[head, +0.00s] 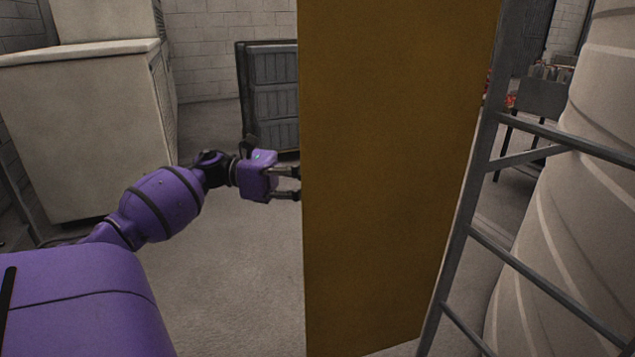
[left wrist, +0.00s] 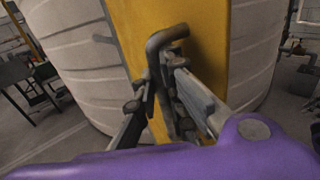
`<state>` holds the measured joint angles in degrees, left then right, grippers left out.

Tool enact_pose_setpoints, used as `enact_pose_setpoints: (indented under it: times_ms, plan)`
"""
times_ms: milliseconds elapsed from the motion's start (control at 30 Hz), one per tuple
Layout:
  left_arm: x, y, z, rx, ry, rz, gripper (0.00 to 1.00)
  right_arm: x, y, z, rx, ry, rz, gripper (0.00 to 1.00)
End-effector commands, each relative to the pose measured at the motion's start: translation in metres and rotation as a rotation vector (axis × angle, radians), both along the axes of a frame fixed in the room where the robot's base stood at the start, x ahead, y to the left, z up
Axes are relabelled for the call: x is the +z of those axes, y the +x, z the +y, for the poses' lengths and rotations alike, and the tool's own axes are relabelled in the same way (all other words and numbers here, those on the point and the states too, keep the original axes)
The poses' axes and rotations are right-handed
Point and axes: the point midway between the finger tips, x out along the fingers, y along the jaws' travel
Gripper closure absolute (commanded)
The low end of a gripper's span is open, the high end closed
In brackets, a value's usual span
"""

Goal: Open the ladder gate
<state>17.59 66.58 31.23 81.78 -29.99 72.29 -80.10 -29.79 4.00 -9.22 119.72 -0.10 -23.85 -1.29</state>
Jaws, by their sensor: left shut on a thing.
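The ladder gate is a tall flat yellow panel (head: 395,170) that stands upright in the middle of the head view, beside the grey ladder (head: 470,200). My left gripper (head: 297,182) reaches its left edge from the left; its fingertips are partly hidden behind that edge. In the left wrist view, a dark bent handle (left wrist: 165,42) stands in front of the yellow panel (left wrist: 205,40). My left gripper (left wrist: 170,95) is shut on this handle, with a finger on each side. My right gripper is in neither view.
A large pale ribbed tank (head: 575,220) stands behind the ladder on the right. A beige cabinet (head: 85,120) stands at the back left, and a dark slatted crate-like unit (head: 272,95) behind my gripper. The grey floor (head: 235,270) left of the panel is clear.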

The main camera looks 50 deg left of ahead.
Motion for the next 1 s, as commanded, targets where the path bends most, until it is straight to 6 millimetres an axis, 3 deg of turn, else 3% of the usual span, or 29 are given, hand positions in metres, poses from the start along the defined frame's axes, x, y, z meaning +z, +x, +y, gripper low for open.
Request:
enact_pose_setpoints:
  times_ms: [33, 167, 667, 833, 1000]
  plan:
    - [0.011, 0.001, -0.001, -0.002, -0.006, -0.017, 0.86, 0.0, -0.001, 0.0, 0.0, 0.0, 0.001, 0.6]
    - [0.011, 0.001, -0.002, -0.003, -0.006, -0.018, 0.71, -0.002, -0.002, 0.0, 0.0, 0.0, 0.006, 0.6]
    - [0.01, 0.0, 0.0, -0.003, -0.006, -0.016, 0.71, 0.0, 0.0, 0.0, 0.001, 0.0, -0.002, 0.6]
    - [0.009, -0.01, 0.018, -0.002, -0.006, -0.014, 0.71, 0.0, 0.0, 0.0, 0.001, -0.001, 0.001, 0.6]
    - [0.006, -0.03, 0.049, 0.0, -0.004, -0.01, 0.71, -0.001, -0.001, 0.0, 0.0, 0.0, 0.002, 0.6]
